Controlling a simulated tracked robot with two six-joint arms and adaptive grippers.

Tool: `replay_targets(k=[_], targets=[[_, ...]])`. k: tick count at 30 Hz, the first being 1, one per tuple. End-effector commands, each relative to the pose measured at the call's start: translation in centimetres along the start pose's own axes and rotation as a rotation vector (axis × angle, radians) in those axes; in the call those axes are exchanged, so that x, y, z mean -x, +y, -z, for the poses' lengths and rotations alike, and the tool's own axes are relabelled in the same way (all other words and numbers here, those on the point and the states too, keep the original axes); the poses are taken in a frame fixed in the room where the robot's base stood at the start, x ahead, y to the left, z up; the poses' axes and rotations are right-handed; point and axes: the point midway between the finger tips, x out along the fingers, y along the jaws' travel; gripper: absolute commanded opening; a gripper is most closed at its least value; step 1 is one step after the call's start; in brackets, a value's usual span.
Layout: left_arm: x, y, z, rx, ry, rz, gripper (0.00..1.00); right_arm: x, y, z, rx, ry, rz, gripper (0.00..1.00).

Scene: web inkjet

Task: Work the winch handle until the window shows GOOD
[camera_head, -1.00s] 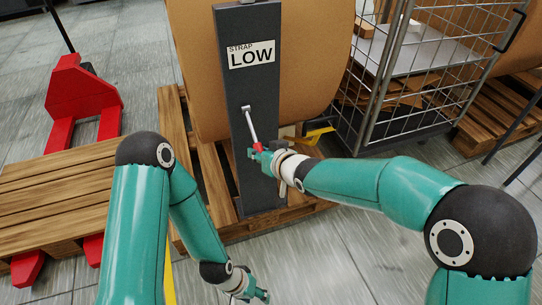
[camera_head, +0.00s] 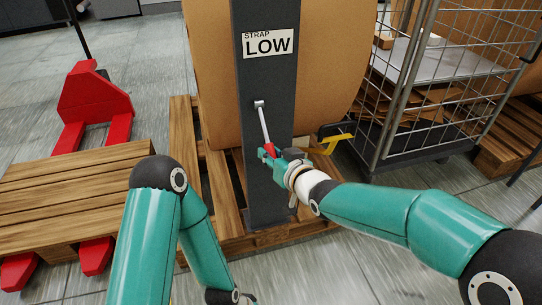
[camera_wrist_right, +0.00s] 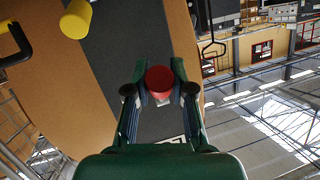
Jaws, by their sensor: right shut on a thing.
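The winch handle (camera_head: 264,124) is a pale crank arm on a dark grey post (camera_head: 254,80). It hangs down and slightly right from its pivot, with a red grip (camera_head: 270,150) at its lower end. My right gripper (camera_head: 266,155) is shut on the red grip. The right wrist view shows the round red grip (camera_wrist_right: 159,79) between both fingers. The window (camera_head: 268,44) on the post reads STRAP LOW. My left gripper (camera_head: 246,298) is at the bottom edge, mostly cut off, well below the handle.
A big brown roll (camera_head: 330,75) stands behind the post on a wooden pallet (camera_head: 225,190). A yellow-and-black part (camera_head: 335,142) sticks out right of my right gripper. A wire cage cart (camera_head: 405,95) stands at the right. A red pallet jack (camera_head: 93,95) and another pallet (camera_head: 70,195) are at the left.

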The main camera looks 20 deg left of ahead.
Motion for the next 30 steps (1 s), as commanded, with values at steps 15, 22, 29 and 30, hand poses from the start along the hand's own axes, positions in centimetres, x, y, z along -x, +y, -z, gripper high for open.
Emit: replay_targets(k=[15, 22, 29, 30], targets=[[0.0, 0.0, 0.0, 0.000, 0.000, 0.000, 0.49, 0.0, 0.1, -0.4, -0.001, -0.008, -0.001, 0.49], [0.0, 0.0, 0.0, 0.000, 0.000, 0.000, 0.49, 0.9, 0.1, -0.2, -0.001, -0.006, -0.002, 0.49], [0.0, 0.0, 0.0, 0.000, 0.000, 0.000, 0.49, 4.8, 0.2, -0.2, -0.001, -0.005, -0.003, 0.49], [0.0, 0.0, 0.0, 0.000, 0.000, 0.000, 0.49, 5.7, 0.2, -0.2, -0.001, -0.005, -0.003, 0.49]])
